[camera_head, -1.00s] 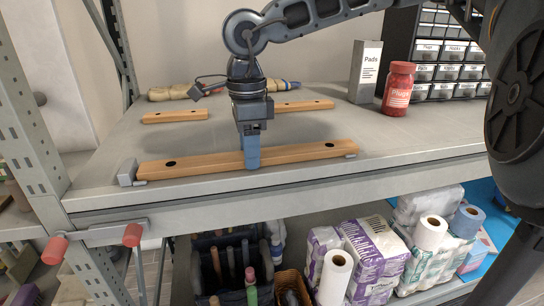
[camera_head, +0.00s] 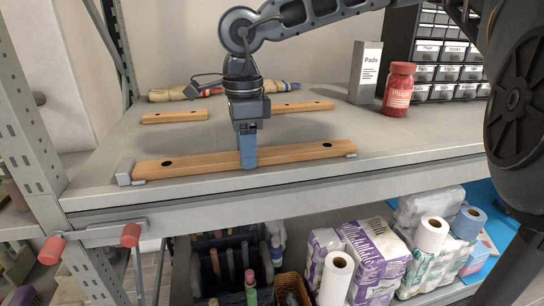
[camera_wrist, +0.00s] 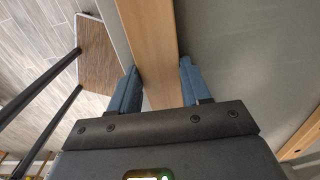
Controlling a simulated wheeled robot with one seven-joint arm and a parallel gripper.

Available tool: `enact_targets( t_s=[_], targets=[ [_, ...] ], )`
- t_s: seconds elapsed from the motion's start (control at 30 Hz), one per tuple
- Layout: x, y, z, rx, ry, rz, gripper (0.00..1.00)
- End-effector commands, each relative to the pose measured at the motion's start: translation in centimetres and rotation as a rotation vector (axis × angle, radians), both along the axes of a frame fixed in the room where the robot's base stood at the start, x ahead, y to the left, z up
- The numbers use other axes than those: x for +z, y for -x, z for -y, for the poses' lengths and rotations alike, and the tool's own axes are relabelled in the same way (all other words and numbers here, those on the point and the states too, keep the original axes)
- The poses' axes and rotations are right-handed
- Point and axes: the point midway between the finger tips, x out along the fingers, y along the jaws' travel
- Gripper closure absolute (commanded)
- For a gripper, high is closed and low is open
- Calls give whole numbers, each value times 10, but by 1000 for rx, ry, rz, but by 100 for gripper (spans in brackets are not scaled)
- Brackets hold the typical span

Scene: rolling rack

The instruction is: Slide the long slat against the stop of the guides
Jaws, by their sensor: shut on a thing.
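The long slat (camera_head: 195,162) is a light wooden bar with a dark hole near each end, lying along the front edge of the shelf top. My gripper (camera_head: 248,164) points down and is shut on the slat near its middle. In the wrist view the slat (camera_wrist: 150,40) runs between the two blue fingers (camera_wrist: 159,82). The stop (camera_head: 125,172) is a grey metal block at the slat's left end. The slat's left end appears to meet it, though a thin gap cannot be ruled out. A small grey guide piece (camera_head: 352,156) shows at the right end.
Two shorter slats, left (camera_head: 175,117) and right (camera_head: 303,107), lie further back. A rack upright (camera_head: 25,120) rises at the left.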

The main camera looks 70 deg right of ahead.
Motion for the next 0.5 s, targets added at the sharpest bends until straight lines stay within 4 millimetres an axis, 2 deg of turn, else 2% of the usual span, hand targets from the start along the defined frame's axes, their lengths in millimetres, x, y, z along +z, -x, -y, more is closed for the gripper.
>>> enact_targets(
  t_s=[0.17,0.2,0.5],
  targets=[
    [0,1,0,0,0,-1,97],
    [0,1,0,0,0,-1,50],
    [0,0,0,0,0,-1,23]
  ],
)
